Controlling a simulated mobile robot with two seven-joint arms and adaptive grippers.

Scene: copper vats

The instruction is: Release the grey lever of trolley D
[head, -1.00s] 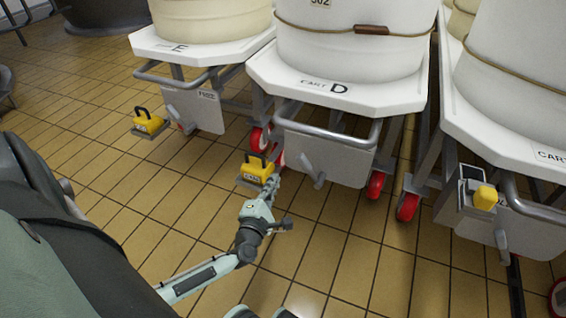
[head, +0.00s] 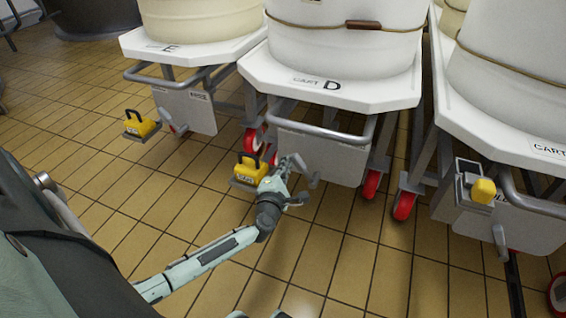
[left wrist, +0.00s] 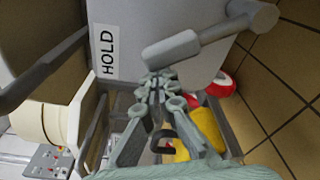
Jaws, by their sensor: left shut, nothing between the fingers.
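Trolley D (head: 345,97) has a white deck marked "CART D" and carries a large white vat. Its grey lever (head: 314,181) sticks out at the front panel below the push bar. In the left wrist view the lever (left wrist: 180,47) crosses the upper middle, beside a "HOLD" label (left wrist: 105,52). My left gripper (head: 297,161) is just left of the lever and partly overlaps it in the head view. In the left wrist view its fingertips (left wrist: 157,84) are together, empty, close to the lever's thick end. I cannot tell whether they touch it.
A yellow block (head: 251,169) sits low at trolley D's front left, close to my left gripper. Trolley E (head: 185,46) stands to the left and another trolley (head: 510,137) to the right. The tiled floor (head: 320,250) in front is clear.

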